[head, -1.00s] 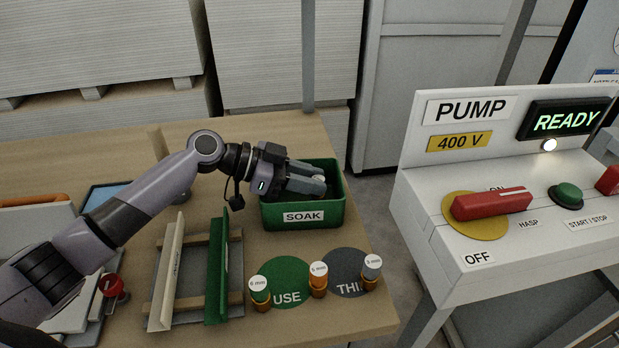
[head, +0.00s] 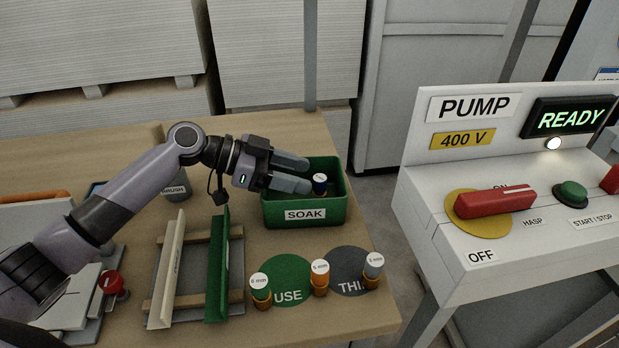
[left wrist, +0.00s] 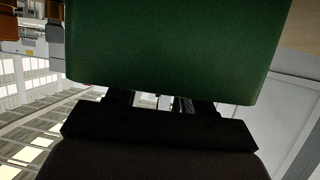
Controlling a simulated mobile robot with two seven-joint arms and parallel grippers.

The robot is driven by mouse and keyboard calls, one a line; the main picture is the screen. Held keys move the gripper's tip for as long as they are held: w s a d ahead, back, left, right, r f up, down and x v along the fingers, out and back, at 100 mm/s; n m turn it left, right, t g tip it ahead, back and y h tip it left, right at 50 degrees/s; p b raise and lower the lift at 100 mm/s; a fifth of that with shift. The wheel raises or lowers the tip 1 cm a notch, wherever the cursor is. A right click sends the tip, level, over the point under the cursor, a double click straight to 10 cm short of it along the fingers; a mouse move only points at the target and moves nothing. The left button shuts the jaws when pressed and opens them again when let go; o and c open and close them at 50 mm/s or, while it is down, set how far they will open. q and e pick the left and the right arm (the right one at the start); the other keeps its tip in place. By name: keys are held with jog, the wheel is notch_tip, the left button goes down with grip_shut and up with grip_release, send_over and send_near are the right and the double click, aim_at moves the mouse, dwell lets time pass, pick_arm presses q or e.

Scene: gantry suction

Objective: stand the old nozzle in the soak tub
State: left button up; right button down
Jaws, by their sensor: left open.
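The green soak tub (head: 335,210) stands at the back right of the table, with a white SOAK label on its front. In the left wrist view a green surface, likely the tub (left wrist: 165,50), fills the upper middle. My right gripper is not in view.
Three capped nozzles (head: 319,278) stand by the green USE disc (head: 283,292) and grey THIN disc (head: 345,262). A rack with a white and a green rail (head: 217,270) lies left. A grey BRUSH pot (head: 175,190) is behind my arm. The pump panel (head: 470,195) stands right.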

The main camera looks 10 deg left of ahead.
pick_arm(q)
jog(key=v, duration=0.4)
jog(key=shift+b, duration=0.3)
jog(key=shift+a, duration=0.1)
jog(key=shift+r, duration=0.1)
